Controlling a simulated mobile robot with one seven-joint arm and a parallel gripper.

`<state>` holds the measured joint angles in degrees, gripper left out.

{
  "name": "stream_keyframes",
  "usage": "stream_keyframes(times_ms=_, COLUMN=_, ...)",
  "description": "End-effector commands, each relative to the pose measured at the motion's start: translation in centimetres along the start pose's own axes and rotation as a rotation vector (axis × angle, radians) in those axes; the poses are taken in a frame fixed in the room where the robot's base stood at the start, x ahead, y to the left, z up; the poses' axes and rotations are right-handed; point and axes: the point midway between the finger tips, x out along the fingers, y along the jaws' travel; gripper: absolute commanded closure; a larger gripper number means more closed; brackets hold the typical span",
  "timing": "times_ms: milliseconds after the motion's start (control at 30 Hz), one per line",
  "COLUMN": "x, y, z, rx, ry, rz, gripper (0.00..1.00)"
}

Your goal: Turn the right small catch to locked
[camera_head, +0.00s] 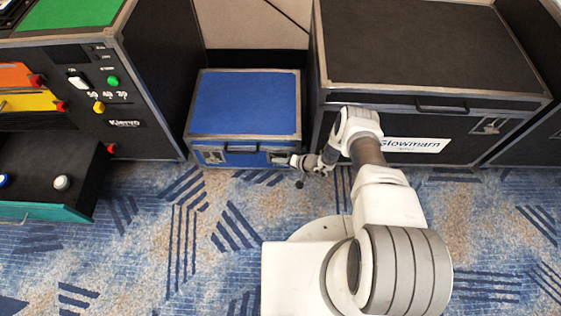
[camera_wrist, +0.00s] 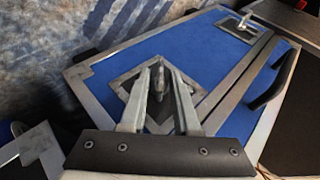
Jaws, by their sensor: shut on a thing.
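The small blue case (camera_head: 245,105) stands on the floor against the wall, with a left catch (camera_head: 212,157) and a right catch (camera_head: 279,157) on its front. My gripper (camera_head: 293,160) is at the right catch in the head view. In the wrist view, the two fingers of my gripper (camera_wrist: 158,78) are shut around the small grey turning piece of the right catch (camera_wrist: 157,88), over its diamond-looking metal plate. The fingers and the gripper body hide part of the plate. The left catch (camera_wrist: 238,27) shows farther off, free.
A dark handle (camera_wrist: 275,82) sits on the blue case between the catches. A large black case (camera_head: 430,50) stands close on the right, and a black cabinet (camera_head: 150,75) with an open drawer (camera_head: 55,185) is on the left. Patterned carpet (camera_head: 200,240) lies clear in front.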

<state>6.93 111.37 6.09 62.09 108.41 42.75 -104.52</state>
Motion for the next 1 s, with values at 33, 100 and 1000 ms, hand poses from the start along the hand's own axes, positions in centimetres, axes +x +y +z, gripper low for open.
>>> stream_keyframes(times_ms=33, x=0.05, y=0.15, z=-0.09, rx=0.01, ry=0.005, rz=-0.018, gripper=1.0)
stream_keyframes(times_ms=100, x=0.09, y=0.17, z=-0.14, rx=0.022, ry=0.007, rz=-0.049, gripper=1.0)
stream_keyframes(times_ms=1000, x=-0.07, y=0.14, z=-0.24, rx=0.044, ry=0.002, rz=-0.107, gripper=0.61)
